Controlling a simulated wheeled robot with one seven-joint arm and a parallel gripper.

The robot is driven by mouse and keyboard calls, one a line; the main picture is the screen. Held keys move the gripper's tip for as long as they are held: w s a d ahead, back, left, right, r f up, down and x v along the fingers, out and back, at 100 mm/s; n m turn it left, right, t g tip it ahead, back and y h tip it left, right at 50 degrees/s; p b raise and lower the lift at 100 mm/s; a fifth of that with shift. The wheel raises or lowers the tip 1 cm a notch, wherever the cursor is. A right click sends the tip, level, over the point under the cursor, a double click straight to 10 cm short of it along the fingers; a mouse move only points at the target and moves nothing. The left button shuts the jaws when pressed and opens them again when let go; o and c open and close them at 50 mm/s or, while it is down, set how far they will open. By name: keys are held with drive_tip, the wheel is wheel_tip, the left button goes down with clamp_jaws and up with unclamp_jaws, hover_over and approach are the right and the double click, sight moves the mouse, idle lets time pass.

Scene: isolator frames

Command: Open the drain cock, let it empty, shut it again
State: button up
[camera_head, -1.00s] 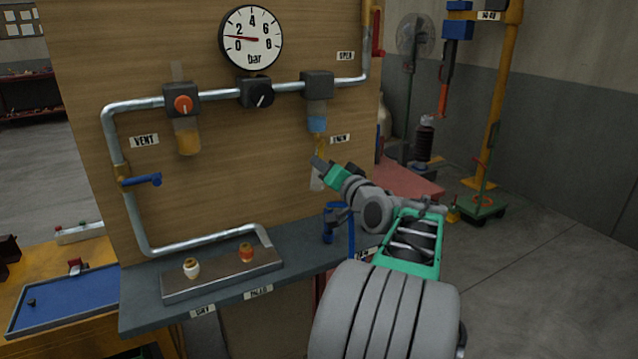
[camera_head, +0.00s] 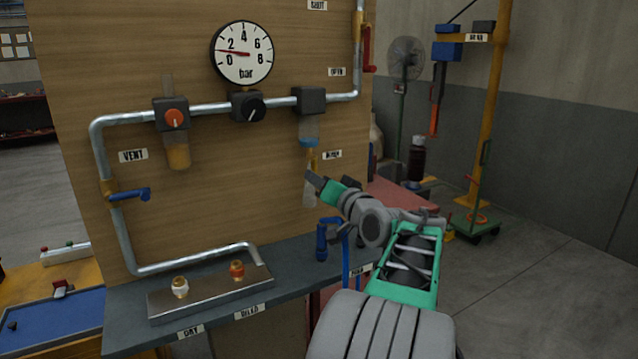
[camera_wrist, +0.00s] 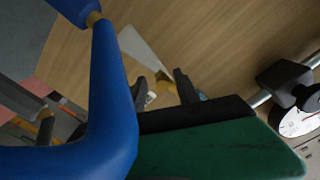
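The drain cock (camera_head: 312,158) is a small brass piece under the right-hand clear bowl (camera_head: 309,128), which has a blue band of liquid at its bottom. A pale, tapered piece (camera_head: 309,193) hangs below the cock. My gripper (camera_head: 316,180) is just below and beside the cock, in front of the pale piece. In the wrist view my two dark fingertips (camera_wrist: 163,90) stand apart, with the brass cock (camera_wrist: 168,80) beyond the gap. No contact is clear. The cock's handle position is hard to tell.
A blue tool with a hose (camera_head: 323,238) hangs near the bench (camera_head: 225,318), close under my arm; a large blue part (camera_wrist: 112,90) fills the wrist view's left. A gauge (camera_head: 242,53), black knob (camera_head: 248,106), orange-knobbed bowl (camera_head: 176,135) and blue lever (camera_head: 133,193) are on the board.

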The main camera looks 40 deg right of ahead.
drive_tip(key=shift+a, duration=0.1)
drive_tip(key=v, duration=0.7)
drive_tip(key=shift+s, duration=0.4)
drive_tip(key=shift+w+a+r, duration=0.1)
drive_tip(key=shift+a, duration=0.05)
drive_tip(key=w+a+f+n+g+y+p, duration=0.2)
drive_tip(key=w+a+p, duration=0.1)
drive_tip(key=a, duration=0.5)
drive_tip(key=w+a+f+n+g+y+p, duration=0.15)
drive_tip(key=a+p, duration=0.25)
drive_tip(key=a, duration=0.4)
drive_tip(key=w+a+f+n+g+y+p, duration=0.2)
drive_tip(key=w+a+g+p, duration=0.15)
drive_tip(key=a, duration=0.45)
drive_tip(key=s+a+f+n+g+p, duration=0.2)
drive_tip(key=s+a+g+p, duration=0.1)
drive_tip(key=s+a, duration=0.4)
drive_tip(key=s+a+f+n+g+p, duration=0.1)
drive_tip(key=s+a+n+g+p, duration=0.1)
drive_tip(key=s+a+g+p, duration=0.2)
drive_tip(key=s+a, duration=0.3)
drive_tip(key=s, duration=0.1)
drive_tip(key=shift+s+a+f+n, duration=0.35)
drive_tip(key=shift+a, duration=0.05)
